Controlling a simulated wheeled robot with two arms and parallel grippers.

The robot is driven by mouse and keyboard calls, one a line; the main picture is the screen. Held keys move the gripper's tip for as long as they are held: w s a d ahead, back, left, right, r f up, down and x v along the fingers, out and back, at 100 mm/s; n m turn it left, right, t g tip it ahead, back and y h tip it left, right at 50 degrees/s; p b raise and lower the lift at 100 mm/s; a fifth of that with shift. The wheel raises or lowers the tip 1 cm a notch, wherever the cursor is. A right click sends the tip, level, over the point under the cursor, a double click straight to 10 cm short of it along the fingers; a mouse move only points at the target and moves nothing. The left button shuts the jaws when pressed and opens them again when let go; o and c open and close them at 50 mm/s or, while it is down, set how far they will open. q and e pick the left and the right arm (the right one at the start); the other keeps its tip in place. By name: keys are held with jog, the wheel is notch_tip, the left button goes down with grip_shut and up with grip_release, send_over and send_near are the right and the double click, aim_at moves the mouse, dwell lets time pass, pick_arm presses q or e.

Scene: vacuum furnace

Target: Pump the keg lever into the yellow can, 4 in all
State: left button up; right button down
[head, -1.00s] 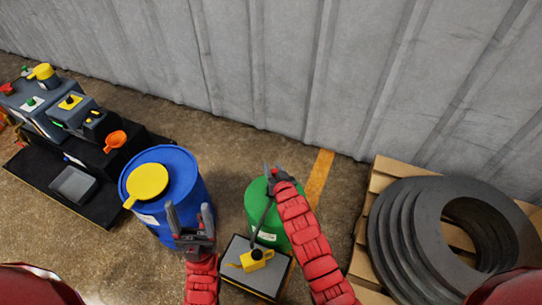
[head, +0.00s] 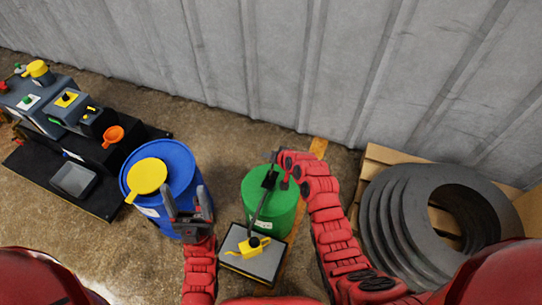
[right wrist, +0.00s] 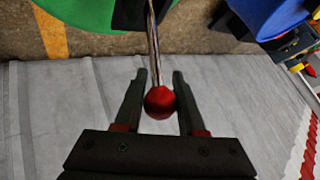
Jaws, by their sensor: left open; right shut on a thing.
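The green keg (head: 283,214) stands upright by the wall, with a dark pump and a thin spout tube (head: 259,213) on it. The tube runs down toward the yellow can (head: 250,248), which sits on a low grey-topped stand (head: 262,266); I cannot tell if the tip is inside it. The lever (right wrist: 153,45) is a metal rod with a red knob (right wrist: 159,103). My right gripper (right wrist: 158,76) is shut on the lever's knob end, with a finger on each side. My left gripper (head: 187,198) is open and empty, in front of the blue drum.
The blue drum (head: 182,166) with a yellow scoop-like lid (head: 147,176) stands left of the keg. Dark rings (head: 395,225) lie on a pallet (head: 375,163) at the right. A machine bench (head: 90,150) is at the left. The corrugated wall (head: 270,65) closes the back.

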dwell(0.3)
jog(key=c, duration=0.9)
grip_release()
jog(key=o, duration=0.4)
jog(key=shift+w+f, duration=0.1)
jog(key=p+v, duration=0.1)
jog(key=v, duration=1.1)
jog(key=shift+p, duration=0.3)
